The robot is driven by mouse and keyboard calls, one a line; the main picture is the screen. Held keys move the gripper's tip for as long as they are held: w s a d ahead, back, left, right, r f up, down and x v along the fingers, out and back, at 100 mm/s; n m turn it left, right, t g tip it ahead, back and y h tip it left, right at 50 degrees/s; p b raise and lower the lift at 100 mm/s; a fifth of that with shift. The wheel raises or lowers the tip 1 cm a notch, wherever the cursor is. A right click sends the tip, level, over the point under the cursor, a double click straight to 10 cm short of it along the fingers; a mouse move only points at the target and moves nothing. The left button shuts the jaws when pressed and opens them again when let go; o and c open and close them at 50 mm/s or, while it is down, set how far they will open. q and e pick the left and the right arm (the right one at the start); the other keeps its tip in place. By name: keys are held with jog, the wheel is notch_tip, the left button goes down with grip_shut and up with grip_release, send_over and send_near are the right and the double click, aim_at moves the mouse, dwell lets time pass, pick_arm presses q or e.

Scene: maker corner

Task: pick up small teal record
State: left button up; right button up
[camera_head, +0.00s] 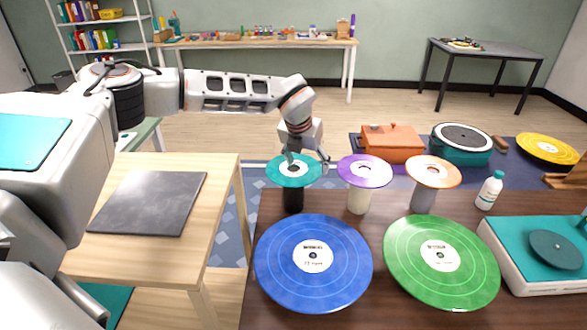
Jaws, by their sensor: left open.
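The small teal record (277,170) with a white centre lies flat on top of a dark cylindrical stand (293,199) at the left edge of the dark table. My left gripper (306,160) is open, pointing down at the record's far side. Its fingers overlap the far part of the record in the picture. I cannot tell whether they touch it, and nothing shows held between them. My right gripper is out of view.
A purple record (364,163) and an orange record (433,163) sit on stands alongside. Large blue (340,270) and green (400,270) records lie in front. A bottle (490,189) and a turntable (510,265) stand right. A light wooden table (220,190) with a dark slab is left.

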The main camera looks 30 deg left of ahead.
pick_arm(q)
jog(key=shift+x, duration=1.35)
jog(key=c, duration=1.1)
jog(key=shift+c, duration=0.2)
jog(key=shift+r, duration=0.1)
notch_tip(320, 180, up, 20)
